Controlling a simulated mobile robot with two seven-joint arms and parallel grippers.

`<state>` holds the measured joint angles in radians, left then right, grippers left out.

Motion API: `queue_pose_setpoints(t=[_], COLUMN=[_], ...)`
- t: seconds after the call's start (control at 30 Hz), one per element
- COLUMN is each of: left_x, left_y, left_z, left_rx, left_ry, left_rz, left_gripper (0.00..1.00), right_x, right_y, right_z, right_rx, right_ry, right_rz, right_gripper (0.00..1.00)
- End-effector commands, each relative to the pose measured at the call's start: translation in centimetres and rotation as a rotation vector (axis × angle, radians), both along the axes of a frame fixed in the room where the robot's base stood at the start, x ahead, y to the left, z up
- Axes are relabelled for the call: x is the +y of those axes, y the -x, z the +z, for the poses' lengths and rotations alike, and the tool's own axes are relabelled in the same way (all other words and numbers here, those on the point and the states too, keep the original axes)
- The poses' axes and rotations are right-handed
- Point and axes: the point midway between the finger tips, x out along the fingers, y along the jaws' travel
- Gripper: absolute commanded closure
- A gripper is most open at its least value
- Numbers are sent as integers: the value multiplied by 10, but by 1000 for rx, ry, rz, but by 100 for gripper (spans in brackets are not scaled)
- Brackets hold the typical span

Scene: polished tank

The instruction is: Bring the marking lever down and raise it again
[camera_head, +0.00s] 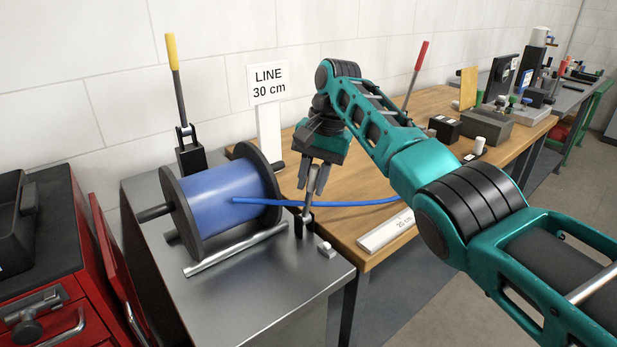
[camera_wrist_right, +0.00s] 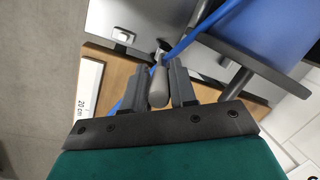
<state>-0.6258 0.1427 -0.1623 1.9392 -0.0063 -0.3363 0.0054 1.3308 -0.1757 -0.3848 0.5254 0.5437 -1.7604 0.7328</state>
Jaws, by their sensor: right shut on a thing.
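My right gripper (camera_head: 314,178) points down over the front right of the steel table. Its fingers (camera_wrist_right: 161,75) are shut on the grey handle (camera_wrist_right: 157,92) of a short lever, which stands roughly upright. The lever's dark base (camera_head: 304,224) sits on the tabletop beside the blue line (camera_head: 340,204). No label shows which lever is the marking lever. A yellow-handled lever (camera_head: 176,85) stands upright at the back left. A red-handled lever (camera_head: 415,68) leans slightly right on the wooden bench. My left gripper is not in view.
A large blue spool (camera_head: 222,197) with dark flanges stands left of the gripper; the line runs right from it. A sign reading LINE 30 cm (camera_head: 268,85) stands behind. A 20 cm plate (camera_head: 386,231) lies on the wooden bench (camera_head: 400,150). A red cabinet (camera_head: 75,300) is at left.

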Motion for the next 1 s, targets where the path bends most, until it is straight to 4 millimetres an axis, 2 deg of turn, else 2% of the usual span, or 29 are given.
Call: queue_pose_setpoints(t=[0.4, 0.43, 0.67, 0.7, 1.0], left_x=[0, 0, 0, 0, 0], left_y=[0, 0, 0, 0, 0], left_z=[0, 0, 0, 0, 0], left_rx=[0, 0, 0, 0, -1], left_ry=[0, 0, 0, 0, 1], left_rz=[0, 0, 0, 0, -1], left_gripper=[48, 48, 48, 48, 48], right_x=[-3, -3, -2, -1, -2], right_y=[-2, -2, -1, -1, 0], right_z=[3, 3, 2, 2, 5], right_rx=[-8, -8, -3, -2, 1], right_ry=[3, 3, 2, 3, 2], right_rz=[-6, -6, -3, -2, -1], right_gripper=[100, 73, 51, 48, 48])
